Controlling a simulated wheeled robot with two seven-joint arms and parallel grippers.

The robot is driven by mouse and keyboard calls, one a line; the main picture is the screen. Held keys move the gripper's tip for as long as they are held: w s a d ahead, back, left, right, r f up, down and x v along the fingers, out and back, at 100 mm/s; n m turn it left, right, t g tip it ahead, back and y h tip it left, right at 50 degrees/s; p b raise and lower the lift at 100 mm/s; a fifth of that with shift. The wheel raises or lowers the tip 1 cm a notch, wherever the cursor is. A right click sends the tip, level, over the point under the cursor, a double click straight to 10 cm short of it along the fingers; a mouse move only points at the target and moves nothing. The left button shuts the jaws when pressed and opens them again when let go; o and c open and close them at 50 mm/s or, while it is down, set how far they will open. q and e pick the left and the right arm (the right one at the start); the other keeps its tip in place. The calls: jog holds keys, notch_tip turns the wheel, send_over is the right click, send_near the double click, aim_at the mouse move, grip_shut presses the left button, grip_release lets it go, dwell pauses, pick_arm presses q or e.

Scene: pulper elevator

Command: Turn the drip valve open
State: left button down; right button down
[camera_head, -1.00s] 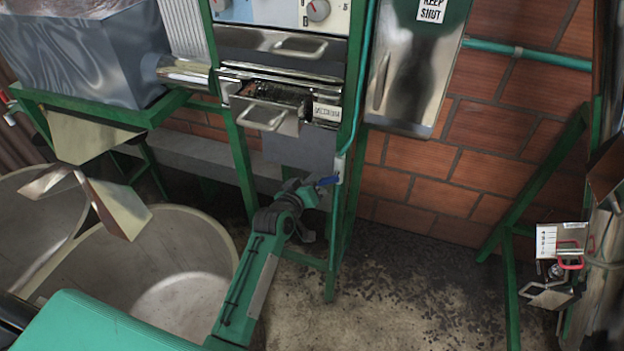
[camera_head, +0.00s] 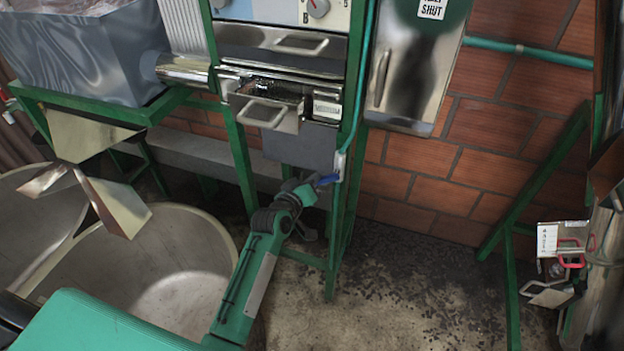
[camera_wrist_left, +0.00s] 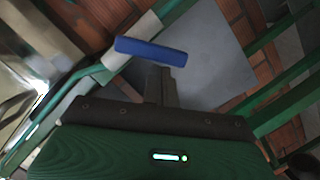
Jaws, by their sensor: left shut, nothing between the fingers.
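The drip valve has a blue handle (camera_head: 328,180) at the lower end of a thin teal pipe on the green frame. In the left wrist view the blue handle (camera_wrist_left: 150,51) lies crosswise, slightly tilted, just beyond my fingertips. My left gripper (camera_head: 314,186) is at the handle's left side in the head view. Its dark fingers show shut and empty in the wrist view (camera_wrist_left: 160,72), with the tips very close to the handle. I cannot tell whether they touch it. My right gripper is not in view.
Green frame legs (camera_head: 336,235) stand close to my gripper. A metal drawer with a handle (camera_head: 265,115) is above it. Large round tubs (camera_head: 185,245) stand at the left. A steel door (camera_head: 412,75) and brick wall are at the right.

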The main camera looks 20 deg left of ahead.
pick_arm(q)
jog(key=shift+f, duration=0.15)
jog(key=shift+d+f+n+t+h+b, duration=0.35)
jog(key=shift+f+n+b, duration=0.3)
jog(key=shift+n+b, duration=0.65)
jog(key=shift+d+f+n+t+h+b, duration=0.4)
jog(key=shift+f+n+b, duration=0.35)
jog(key=shift+n, duration=0.95)
jog(key=shift+d+f+n+t+h+b, duration=0.2)
jog(key=shift+d+f+n+b, duration=0.3)
jog(key=shift+n+b, duration=0.8)
jog(key=shift+n, duration=0.3)
